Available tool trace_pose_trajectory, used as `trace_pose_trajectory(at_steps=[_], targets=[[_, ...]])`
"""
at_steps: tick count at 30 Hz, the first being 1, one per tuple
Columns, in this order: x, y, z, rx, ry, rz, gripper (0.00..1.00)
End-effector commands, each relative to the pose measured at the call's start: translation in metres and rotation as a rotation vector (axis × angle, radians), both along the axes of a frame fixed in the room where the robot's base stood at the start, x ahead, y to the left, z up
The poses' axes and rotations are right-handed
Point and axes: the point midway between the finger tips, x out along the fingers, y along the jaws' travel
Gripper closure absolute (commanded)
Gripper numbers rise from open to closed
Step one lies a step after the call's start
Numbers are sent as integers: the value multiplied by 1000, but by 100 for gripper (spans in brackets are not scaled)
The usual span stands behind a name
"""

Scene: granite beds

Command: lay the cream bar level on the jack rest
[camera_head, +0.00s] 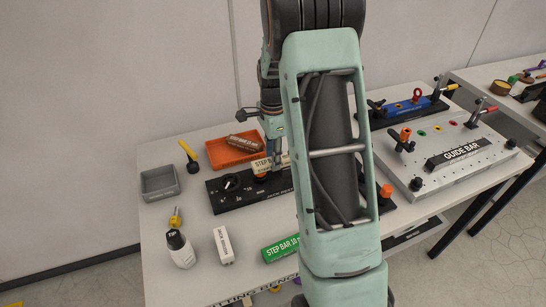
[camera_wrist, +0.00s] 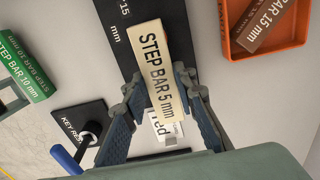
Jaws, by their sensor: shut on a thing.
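The cream bar, marked STEP BAR 5 mm, shows large in the wrist view (camera_wrist: 153,45) and partly behind my arm in the head view (camera_head: 261,166). My gripper (camera_wrist: 161,88) is shut on it, with one finger on each side; its wrist shows in the head view (camera_head: 274,150). The bar is over or near a long black base (camera_head: 222,202), which I take for the jack rest. That base carries a round black knob and white print, and also shows in the wrist view (camera_wrist: 112,22). I cannot tell whether the bar touches it. My arm hides the base's right part.
An orange tray (camera_head: 216,159) with a brown bar is behind the base, a grey tray (camera_head: 144,190) to its left. A green bar (camera_head: 281,248), a white block (camera_head: 223,246) and a white bottle (camera_head: 181,252) are in front. A GUIDE BAR fixture (camera_head: 425,180) stands at right.

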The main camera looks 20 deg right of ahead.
Motion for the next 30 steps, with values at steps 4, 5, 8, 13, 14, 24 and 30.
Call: trace_pose_trajectory(at_steps=[4, 5, 8, 13, 14, 24, 30], targets=[[0, 0, -3, 0, 0, 0, 100], [0, 0, -3, 0, 0, 0, 100], [0, 0, -5, 0, 0, 0, 100], [0, 0, -4, 0, 0, 0, 60], [0, 0, -5, 0, 0, 0, 57], [0, 0, -3, 0, 0, 0, 54], [1, 0, 23, -1, -5, 0, 54]])
